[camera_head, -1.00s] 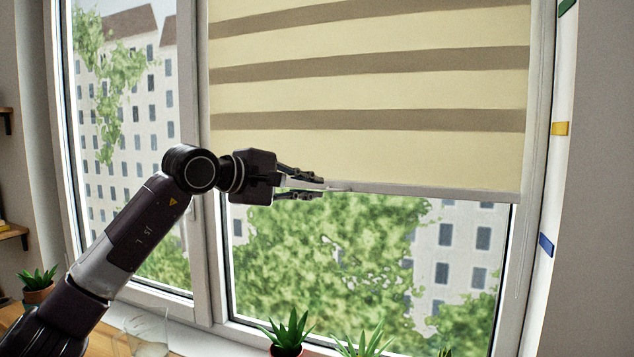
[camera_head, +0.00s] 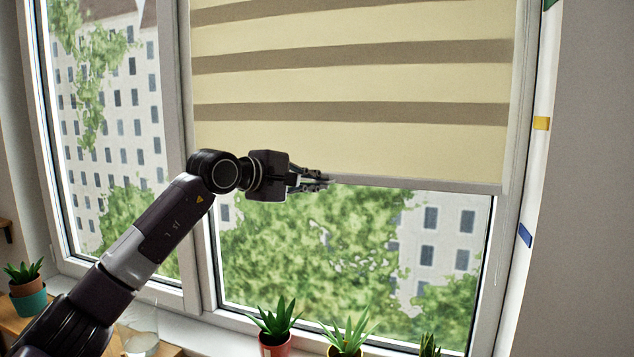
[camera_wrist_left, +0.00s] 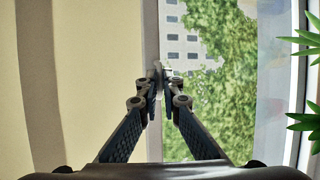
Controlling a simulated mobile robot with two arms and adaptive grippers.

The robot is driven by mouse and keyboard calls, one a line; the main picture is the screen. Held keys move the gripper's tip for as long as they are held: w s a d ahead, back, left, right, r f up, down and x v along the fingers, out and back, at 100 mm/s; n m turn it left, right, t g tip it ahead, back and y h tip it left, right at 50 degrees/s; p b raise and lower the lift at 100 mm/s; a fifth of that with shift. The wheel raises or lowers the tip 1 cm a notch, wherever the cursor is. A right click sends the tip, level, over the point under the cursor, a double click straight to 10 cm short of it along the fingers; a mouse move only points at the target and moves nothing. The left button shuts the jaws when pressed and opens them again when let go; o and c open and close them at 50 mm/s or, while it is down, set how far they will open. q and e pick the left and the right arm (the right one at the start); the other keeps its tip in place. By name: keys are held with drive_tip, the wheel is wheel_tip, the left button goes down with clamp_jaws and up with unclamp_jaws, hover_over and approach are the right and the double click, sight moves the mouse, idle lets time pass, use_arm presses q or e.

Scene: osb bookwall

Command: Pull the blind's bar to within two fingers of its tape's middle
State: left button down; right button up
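The cream and brown striped blind (camera_head: 350,90) hangs over the right window pane, with its pale bar (camera_head: 430,185) along the lower edge. A white tape (camera_head: 532,185) runs down the right side, with a yellow mark (camera_head: 541,123) and a blue mark (camera_head: 525,235). The bar's right end lies at a height between these two marks. My left gripper (camera_head: 326,180) is at the bar's lower edge, left of its middle. In the left wrist view, its fingertips (camera_wrist_left: 161,74) meet on a small pale part at the bar's edge (camera_wrist_left: 151,40). My right gripper is out of view.
A clear glass (camera_head: 140,338) stands near my left arm. The space under the bar is free.

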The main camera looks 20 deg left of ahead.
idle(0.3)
use_arm(q)
wheel_tip(320, 180, down, 9)
drive_tip(key=b, duration=0.6)
drive_tip(key=shift+r, duration=0.1)
drive_tip(key=c, duration=2.4)
unclamp_jaws()
drive_tip(key=shift+s, duration=0.1)
drive_tip(key=v, duration=1.2)
